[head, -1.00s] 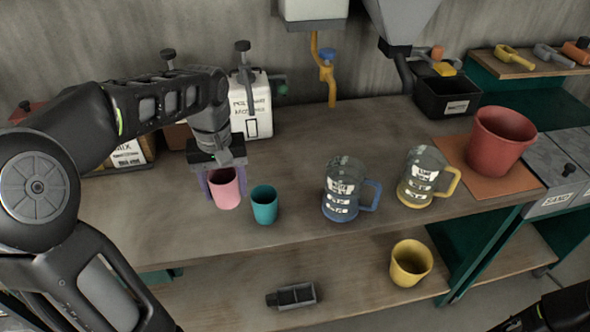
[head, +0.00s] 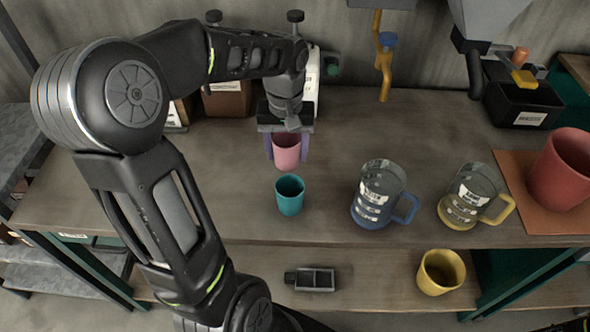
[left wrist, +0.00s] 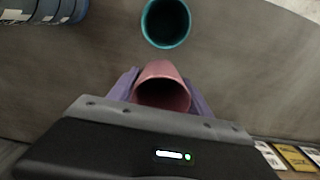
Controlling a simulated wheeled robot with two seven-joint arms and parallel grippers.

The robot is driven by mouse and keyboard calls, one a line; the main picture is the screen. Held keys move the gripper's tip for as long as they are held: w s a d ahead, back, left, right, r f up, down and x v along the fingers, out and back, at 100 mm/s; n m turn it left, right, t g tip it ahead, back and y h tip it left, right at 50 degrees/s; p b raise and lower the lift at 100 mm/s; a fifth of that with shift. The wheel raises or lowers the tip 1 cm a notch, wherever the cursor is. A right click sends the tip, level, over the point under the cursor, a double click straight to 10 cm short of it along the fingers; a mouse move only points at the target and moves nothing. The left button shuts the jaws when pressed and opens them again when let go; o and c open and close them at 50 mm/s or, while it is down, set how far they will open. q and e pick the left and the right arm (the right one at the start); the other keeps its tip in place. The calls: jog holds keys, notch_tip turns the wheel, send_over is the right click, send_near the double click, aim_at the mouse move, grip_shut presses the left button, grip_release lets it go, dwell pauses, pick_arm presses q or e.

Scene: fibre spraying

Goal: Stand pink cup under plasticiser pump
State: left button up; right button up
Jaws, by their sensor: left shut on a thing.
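The pink cup (head: 287,154) is upright between the purple fingers of my left gripper (head: 287,160), which is shut on it. It is behind the teal cup, and I cannot tell whether its base touches the bench. In the left wrist view the pink cup (left wrist: 162,88) shows its open mouth between the fingers. Pump canisters stand at the back by the wall: a brown one (head: 228,103) and a white one (head: 313,85). My arm covers much of them, with two black pump knobs (head: 295,16) above. I cannot read which is plasticiser. My right gripper is out of view.
The teal cup (head: 290,196) stands just in front of the pink cup. A blue-handled jug (head: 378,200) and a yellow-handled jug (head: 468,200) stand to the right. A red pot (head: 562,172) is at far right. The bench top (head: 400,130) behind the jugs is clear.

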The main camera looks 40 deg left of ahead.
aim_at(287, 170)
pick_arm(q)
jog(key=shift+f, duration=1.45)
jog(key=shift+f, duration=0.1)
jog(key=shift+f+p, duration=0.35)
jog(key=shift+f, duration=1.45)
jog(key=shift+f, duration=0.15)
jog(key=o, duration=1.3)
notch_tip(287, 170, up, 12)
jog(key=shift+r+b, duration=0.2)
jog(key=shift+b, duration=0.3)
